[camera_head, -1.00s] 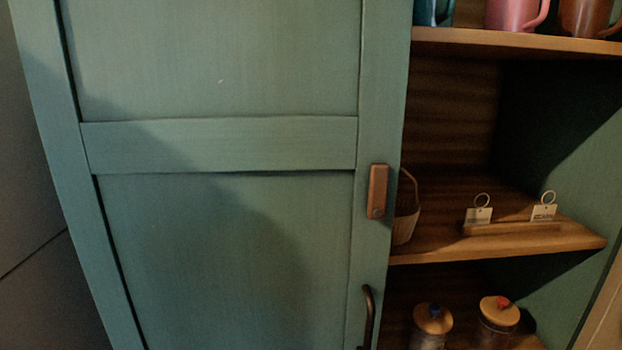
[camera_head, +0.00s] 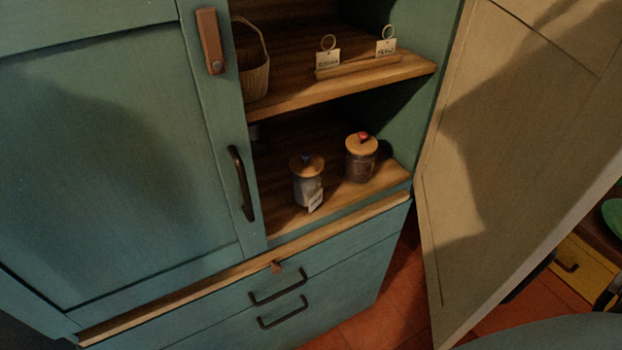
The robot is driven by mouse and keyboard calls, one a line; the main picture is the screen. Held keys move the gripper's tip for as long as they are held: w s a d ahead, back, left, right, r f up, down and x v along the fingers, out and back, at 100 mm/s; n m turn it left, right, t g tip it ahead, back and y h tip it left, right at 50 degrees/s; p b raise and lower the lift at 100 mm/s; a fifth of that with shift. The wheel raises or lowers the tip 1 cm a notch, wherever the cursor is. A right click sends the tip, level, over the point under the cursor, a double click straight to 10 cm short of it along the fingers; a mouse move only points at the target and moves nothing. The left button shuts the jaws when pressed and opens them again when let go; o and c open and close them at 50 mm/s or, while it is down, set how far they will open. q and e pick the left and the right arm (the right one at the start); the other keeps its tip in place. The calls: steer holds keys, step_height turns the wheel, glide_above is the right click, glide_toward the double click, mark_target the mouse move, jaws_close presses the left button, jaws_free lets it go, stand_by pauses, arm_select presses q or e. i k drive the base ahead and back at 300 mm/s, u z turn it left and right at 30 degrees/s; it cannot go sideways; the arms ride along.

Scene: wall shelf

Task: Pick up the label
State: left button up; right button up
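Two small white labels with ring tops stand on a wooden holder (camera_head: 358,66) on the middle shelf. The left label (camera_head: 328,58) and the right label (camera_head: 386,47) carry dark writing too small to read. Another white label (camera_head: 315,201) is at the front of the left jar (camera_head: 307,183) on the lower shelf; how it is attached cannot be told. This jar has a wooden lid with a blue knob. The right jar (camera_head: 360,160) has a wooden lid with a red knob and dark contents. Neither of my grippers is in view.
A wicker basket (camera_head: 253,78) stands left on the middle shelf, partly behind the closed green door (camera_head: 110,150). A beige open door panel (camera_head: 520,150) stands at right. Drawers with dark handles (camera_head: 278,286) are below. The lower shelf's front right is bare.

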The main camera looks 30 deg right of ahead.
mark_target(386, 47)
steer(key=u, duration=0.7)
steer(key=k, duration=1.3)
steer(key=z, duration=1.05)
steer(key=i, duration=1)
steer(key=z, duration=0.05)
